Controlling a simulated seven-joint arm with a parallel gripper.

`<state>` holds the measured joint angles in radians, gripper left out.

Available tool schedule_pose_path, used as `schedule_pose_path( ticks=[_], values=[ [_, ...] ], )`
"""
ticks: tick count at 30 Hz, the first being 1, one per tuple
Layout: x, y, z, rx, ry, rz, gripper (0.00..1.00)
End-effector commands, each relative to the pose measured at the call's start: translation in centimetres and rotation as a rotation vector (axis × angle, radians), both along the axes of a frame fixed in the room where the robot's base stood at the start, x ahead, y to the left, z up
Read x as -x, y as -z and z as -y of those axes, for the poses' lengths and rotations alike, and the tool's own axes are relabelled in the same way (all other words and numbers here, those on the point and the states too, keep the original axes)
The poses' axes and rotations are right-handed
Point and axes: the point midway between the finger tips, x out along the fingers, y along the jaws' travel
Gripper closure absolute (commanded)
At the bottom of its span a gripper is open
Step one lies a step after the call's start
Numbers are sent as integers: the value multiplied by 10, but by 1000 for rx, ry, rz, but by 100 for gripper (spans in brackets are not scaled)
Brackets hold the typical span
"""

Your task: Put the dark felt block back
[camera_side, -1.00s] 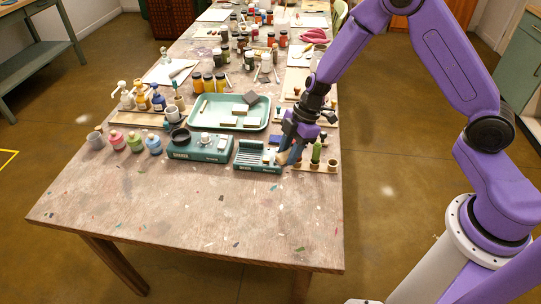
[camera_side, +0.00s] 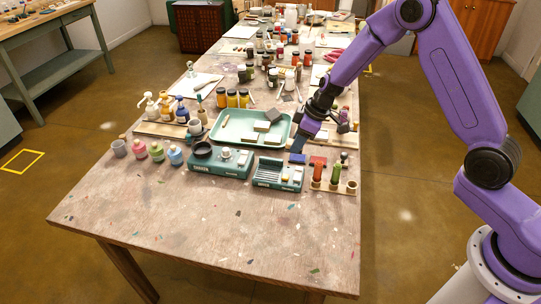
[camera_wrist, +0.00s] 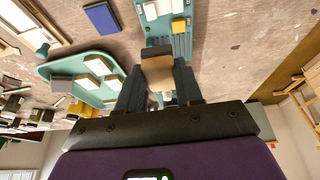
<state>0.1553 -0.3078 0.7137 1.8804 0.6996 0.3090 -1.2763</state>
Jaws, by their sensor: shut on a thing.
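My gripper (camera_wrist: 160,92) is shut on a tan block (camera_wrist: 158,72) with a dark grey end (camera_wrist: 157,50). I cannot tell whether this dark part is felt. In the side view my gripper (camera_side: 307,136) is above the table, behind and right of the teal slotted holder (camera_side: 278,176); the held block is hard to make out there. The holder also shows in the wrist view (camera_wrist: 182,44), with white pieces and a yellow piece at one end. A dark blue block (camera_wrist: 101,17) lies apart from it. A dark grey block (camera_wrist: 62,83) is in the green tray (camera_wrist: 108,58).
The teal device (camera_side: 220,162) with a black ring stands left of the holder. A wooden rack (camera_side: 335,185) with red and green upright pieces stands right of it. Small pots and pump bottles are at left. The table front is clear.

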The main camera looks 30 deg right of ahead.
Motion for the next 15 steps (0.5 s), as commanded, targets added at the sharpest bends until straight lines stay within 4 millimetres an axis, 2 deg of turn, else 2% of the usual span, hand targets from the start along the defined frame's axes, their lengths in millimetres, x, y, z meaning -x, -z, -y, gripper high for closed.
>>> schedule_pose_path(
  ticks=[3,13,15],
  values=[
    [-20,10,-3,0,-2,0,89],
    [-68,32,-10,1,-2,-1,89],
    [-76,43,-12,0,-3,-3,89]
  ],
)
